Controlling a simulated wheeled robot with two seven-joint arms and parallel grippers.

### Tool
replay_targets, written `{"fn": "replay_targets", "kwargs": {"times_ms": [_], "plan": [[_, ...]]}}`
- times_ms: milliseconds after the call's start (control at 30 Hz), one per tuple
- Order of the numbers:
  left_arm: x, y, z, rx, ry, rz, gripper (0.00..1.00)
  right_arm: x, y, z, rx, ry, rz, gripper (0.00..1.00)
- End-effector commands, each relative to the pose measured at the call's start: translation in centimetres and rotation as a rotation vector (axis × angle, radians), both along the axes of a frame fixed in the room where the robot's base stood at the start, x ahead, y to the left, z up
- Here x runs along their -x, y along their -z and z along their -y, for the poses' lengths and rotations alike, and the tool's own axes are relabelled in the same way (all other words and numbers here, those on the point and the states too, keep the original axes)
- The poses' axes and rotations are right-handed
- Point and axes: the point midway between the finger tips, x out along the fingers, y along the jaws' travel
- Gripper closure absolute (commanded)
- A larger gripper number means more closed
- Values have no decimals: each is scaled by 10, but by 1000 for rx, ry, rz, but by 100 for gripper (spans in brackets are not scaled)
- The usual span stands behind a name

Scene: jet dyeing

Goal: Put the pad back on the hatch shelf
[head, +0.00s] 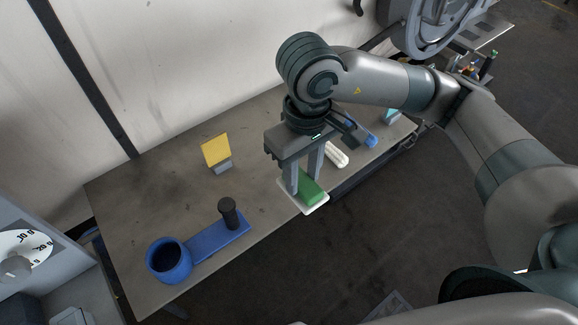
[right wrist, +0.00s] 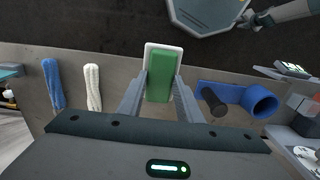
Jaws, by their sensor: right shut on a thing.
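The green pad (head: 311,190) is between the fingers of my right gripper (head: 304,178) at the table's front edge. In the right wrist view the pad (right wrist: 160,80) is upright between both fingertips, which close on its sides. A white tray-like piece (head: 316,208) shows under and around the pad; I cannot tell whether it rests on the table or is joined to the pad. A grey shelf-like ledge (head: 490,33) is at the upper right beside a round grey hatch-like part (head: 437,22); I cannot tell for sure that it is the hatch shelf. My left gripper is not in view.
On the table (head: 150,205) stand a yellow card (head: 215,150) on a grey block, a blue cup (head: 169,261) and a dark knob (head: 228,211) on a blue plate. White (head: 337,155) and blue (head: 366,136) rolls lie right of my gripper. The table's middle is clear.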

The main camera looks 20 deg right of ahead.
Motion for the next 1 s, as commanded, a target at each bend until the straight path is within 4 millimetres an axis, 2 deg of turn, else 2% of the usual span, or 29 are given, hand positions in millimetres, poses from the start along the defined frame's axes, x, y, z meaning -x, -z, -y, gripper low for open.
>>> {"fn": "replay_targets", "kwargs": {"times_ms": [33, 300, 500, 633, 1000], "plan": [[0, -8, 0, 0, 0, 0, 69, -8, 2, 0, 0, 7, -6, 86], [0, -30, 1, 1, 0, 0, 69, -59, 31, 2, 1, 6, -4, 86], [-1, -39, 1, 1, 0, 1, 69, -85, 49, 1, 0, 2, -2, 86], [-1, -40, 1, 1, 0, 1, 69, -90, 54, 2, 0, 1, 0, 86], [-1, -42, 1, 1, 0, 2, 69, -90, 56, 2, -1, 0, -1, 86]]}}
